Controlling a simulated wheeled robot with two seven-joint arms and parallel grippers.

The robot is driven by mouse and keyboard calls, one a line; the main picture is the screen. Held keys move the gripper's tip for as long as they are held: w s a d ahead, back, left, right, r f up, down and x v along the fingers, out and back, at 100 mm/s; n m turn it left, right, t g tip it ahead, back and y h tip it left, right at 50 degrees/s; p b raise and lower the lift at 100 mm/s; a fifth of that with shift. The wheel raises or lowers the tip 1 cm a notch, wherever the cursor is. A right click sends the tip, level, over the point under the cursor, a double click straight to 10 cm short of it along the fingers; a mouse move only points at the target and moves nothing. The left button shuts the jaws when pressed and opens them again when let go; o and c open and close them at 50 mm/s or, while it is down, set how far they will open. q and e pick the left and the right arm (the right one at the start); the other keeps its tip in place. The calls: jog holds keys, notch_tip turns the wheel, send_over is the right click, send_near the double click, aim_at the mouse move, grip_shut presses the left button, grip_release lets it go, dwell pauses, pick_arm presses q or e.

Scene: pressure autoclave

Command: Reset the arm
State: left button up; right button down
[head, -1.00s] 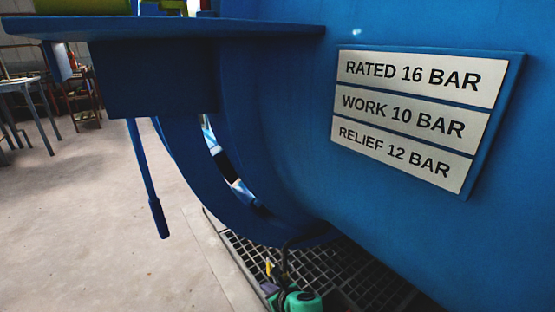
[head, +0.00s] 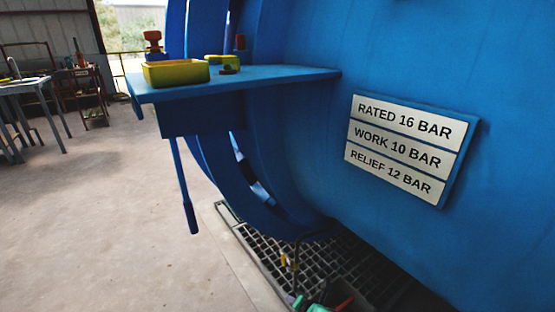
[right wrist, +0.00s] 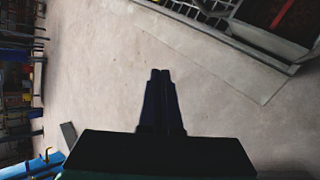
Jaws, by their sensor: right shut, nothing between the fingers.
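My right gripper (right wrist: 161,74) shows in the right wrist view as two dark fingers pressed together, with nothing between them. It hangs over bare concrete floor (right wrist: 100,70) and touches nothing that I can see. In the head view I cannot clearly make out either gripper. The big blue autoclave (head: 290,130) fills the middle and right of the head view. Its plate (head: 406,147) reads rated 16 bar, work 10 bar, relief 12 bar. My left gripper does not show.
A blue shelf (head: 290,77) juts out left of the vessel and carries a yellow tray (head: 176,73). A blue lever (head: 185,190) hangs below it. A floor grating (head: 290,262) lies under the vessel. Open floor (head: 110,220) lies left; a table (head: 35,84) stands farther back.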

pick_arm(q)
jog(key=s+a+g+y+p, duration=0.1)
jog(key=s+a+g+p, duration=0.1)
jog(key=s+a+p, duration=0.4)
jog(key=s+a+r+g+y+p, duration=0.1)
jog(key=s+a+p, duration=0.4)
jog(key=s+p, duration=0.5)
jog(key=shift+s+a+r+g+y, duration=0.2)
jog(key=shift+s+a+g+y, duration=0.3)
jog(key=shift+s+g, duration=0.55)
pick_arm(e)
jog(key=s+d+f+m+g+h, duration=0.1)
jog(key=s+d+m, duration=0.6)
jog(key=s, duration=0.7)
jog(key=s+d+f+m+g+h, duration=0.1)
jog(key=s+d+f+m+g, duration=0.2)
jog(key=s+d+m, duration=0.4)
jog(key=s+d+f+m+g+h, duration=0.2)
jog(key=s+d+m, duration=0.5)
jog(key=s, duration=1.5)
jog(key=m+g, duration=0.1)
jog(key=m, duration=0.4)
jog(key=shift+s+d+f, duration=0.15)
jog(key=shift+d+f, duration=0.1)
jog(key=shift+f, duration=0.15)
